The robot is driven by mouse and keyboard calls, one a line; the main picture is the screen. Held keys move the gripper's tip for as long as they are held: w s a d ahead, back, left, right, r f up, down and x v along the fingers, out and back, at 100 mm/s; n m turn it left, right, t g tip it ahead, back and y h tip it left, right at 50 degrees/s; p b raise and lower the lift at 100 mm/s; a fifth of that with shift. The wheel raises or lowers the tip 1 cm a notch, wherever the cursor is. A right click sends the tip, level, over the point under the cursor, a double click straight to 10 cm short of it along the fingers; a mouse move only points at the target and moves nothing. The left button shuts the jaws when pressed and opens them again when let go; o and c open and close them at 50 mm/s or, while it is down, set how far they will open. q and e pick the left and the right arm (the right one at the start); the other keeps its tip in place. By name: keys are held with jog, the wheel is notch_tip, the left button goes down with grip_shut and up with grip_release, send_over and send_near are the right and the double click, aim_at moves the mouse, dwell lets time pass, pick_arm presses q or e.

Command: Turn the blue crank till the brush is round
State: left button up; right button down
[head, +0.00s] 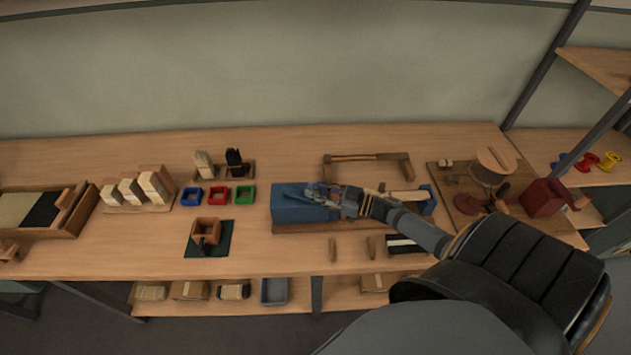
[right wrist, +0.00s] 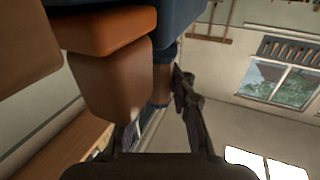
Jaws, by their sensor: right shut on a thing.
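A blue machine (head: 300,205) stands on a wooden base on the bench, with a smaller blue block (head: 429,200) at its right end. A pale wooden bar (head: 402,197), perhaps the brush, lies between them, partly behind my right arm. Its roundness cannot be told. My right gripper (head: 328,193) is at the machine's right front, shut on what looks like the blue crank, mostly hidden by the fingers. My left gripper is not in view.
Blue, red and green trays (head: 218,195) and a dark mat (head: 222,243) with a wooden box lie left of the machine. A wooden frame (head: 367,157) stands behind. A red box (head: 541,198) and a round stand (head: 491,168) are at right.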

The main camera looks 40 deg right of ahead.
jog(key=shift+s+f, duration=0.1)
jog(key=shift+f, duration=0.05)
jog(key=c, duration=1.2)
grip_release()
jog(key=shift+d, duration=0.15)
jog(key=shift+o, duration=0.2)
jog(key=shift+s, duration=0.1)
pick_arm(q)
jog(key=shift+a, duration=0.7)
pick_arm(e)
jog(key=v, duration=0.7)
jog(key=shift+s+d, duration=0.1)
